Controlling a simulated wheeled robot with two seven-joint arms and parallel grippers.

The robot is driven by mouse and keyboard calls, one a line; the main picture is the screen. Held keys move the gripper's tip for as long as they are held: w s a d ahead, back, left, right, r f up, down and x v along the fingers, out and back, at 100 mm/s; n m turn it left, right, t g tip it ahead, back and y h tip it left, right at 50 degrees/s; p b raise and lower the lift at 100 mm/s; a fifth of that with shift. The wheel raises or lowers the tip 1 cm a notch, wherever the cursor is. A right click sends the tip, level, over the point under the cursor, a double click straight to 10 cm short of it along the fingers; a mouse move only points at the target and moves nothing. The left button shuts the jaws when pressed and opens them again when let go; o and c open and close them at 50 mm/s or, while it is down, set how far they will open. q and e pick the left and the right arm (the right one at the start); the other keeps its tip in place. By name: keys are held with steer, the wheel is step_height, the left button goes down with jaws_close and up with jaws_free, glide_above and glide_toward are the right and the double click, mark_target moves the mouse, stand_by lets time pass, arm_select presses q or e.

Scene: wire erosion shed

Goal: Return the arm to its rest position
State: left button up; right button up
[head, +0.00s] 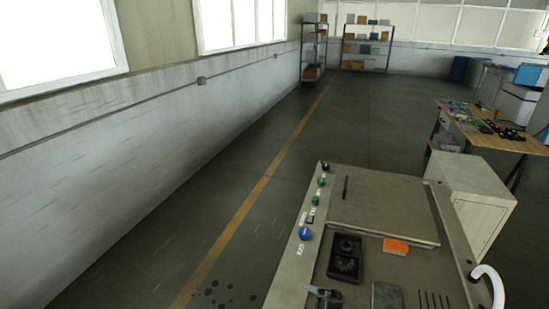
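Neither of my arms shows in the head view, and neither gripper is in sight. The machine (385,204) stands at the lower right, with its flat top partly cut off by the bottom edge. I cannot tell from this view how either arm is posed or whether a gripper holds anything.
On the machine lie a black block (345,258), an orange box (396,246) and a grey block (387,297). A white hose (491,283) curves at its right. A cluttered wooden table (482,128) stands behind. Floor (215,195) left of the machine is clear, up to the wall (120,160).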

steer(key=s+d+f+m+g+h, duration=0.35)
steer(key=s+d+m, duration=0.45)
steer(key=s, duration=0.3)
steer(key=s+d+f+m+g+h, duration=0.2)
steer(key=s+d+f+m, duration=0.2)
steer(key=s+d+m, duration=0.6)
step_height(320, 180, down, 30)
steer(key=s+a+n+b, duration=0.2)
steer(key=b, duration=0.4)
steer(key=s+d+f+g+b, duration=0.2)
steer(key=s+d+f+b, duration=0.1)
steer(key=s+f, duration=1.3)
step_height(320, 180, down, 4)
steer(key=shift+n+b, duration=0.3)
steer(key=shift+b, duration=0.2)
